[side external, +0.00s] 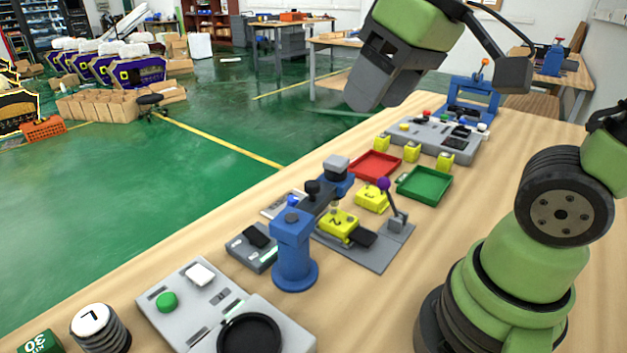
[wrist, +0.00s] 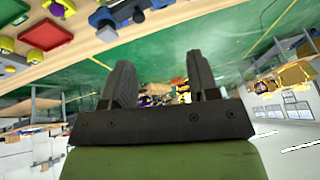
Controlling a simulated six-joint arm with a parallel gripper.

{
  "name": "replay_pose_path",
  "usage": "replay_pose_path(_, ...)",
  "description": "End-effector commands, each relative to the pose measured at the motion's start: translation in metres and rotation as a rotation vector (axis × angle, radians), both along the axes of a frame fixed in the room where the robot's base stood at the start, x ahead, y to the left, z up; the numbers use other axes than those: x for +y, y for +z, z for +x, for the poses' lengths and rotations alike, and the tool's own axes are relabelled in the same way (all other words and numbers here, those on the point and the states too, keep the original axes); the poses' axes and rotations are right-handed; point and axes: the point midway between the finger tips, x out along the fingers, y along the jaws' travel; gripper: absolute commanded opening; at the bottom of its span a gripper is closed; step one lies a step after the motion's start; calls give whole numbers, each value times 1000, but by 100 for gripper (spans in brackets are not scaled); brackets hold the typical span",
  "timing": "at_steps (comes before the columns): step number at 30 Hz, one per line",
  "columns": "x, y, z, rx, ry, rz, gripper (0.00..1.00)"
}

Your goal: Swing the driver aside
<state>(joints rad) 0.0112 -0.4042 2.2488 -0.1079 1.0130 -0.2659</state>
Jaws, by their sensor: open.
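The driver looks to be the blue post (side external: 293,250) with a dark arm (side external: 318,198) reaching from its top toward a blue and grey head (side external: 337,175). The head is beside a yellow block marked 2 (side external: 338,222) on a grey plate (side external: 385,255). The blue device also shows upside down at the top of the wrist view (wrist: 132,14), partly cut off. My gripper (side external: 362,98) is high above the far side of the table, well apart from the driver. In the wrist view its two dark fingers (wrist: 160,64) are spread with nothing between them.
A purple-knobbed lever (side external: 390,205) stands on the grey plate. Beyond it are a red tray (side external: 376,165), a green tray (side external: 425,184), small yellow cubes and a grey control panel (side external: 437,138). A grey box with a green button (side external: 166,301) is nearer the front.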

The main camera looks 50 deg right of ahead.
Motion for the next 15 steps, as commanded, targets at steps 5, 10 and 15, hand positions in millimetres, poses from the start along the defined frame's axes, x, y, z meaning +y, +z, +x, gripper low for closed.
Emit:
replay_pose_path(5,-11,-18,52,162,217,-127,54)
replay_pose_path(10,-22,-47,90,292,409,-204,54)
replay_pose_path(15,-28,-69,111,367,530,-237,54)
